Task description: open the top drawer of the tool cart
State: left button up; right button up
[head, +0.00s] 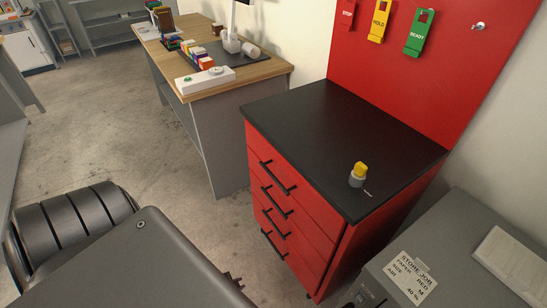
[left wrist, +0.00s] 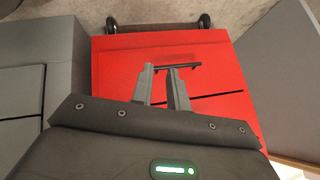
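The tool cart is red with a black top (head: 345,135) and a stack of drawers on its front. The top drawer (head: 290,172) looks shut, with a black bar handle (head: 278,177). The lower drawers look shut too. My left arm comes in at the bottom left of the head view, and its gripper (head: 233,281) is mostly hidden, low in front of the cart. In the left wrist view, my left gripper (left wrist: 160,69) is open, fingers pointing at the red front, near a lower handle (left wrist: 188,67). I cannot tell whether they touch it. My right gripper is out of view.
A yellow-topped knob (head: 358,174) stands on the cart top. A red panel (head: 440,75) with hanging tags rises behind. A grey cabinet (head: 450,235) is close on the right, a wooden-topped bench (head: 250,72) on the left. The floor (head: 140,150) left of the cart is clear.

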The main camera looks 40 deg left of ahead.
pick_arm(q)
jog(key=w+a+r+m+t+b, duration=0.25)
jog(key=w+a+t+b, duration=0.2)
jog(key=w, duration=0.45)
jog(key=m+t+h+b, duration=0.7)
jog(key=m+t+b, duration=0.35)
jog(key=m, duration=0.35)
send_near(273, 176)
jog(key=shift+n+g, duration=0.25)
jog(key=shift+g, duration=0.05)
jog(key=x, duration=0.9)
jog(key=shift+w+p, duration=0.1)
jog(key=shift+p, duration=0.25)
jog(key=shift+w+r, duration=0.1)
jog(key=shift+w, duration=0.2)
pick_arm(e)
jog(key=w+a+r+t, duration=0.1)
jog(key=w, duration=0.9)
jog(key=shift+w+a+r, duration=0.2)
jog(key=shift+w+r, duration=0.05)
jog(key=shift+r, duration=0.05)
pick_arm(q)
grip_shut()
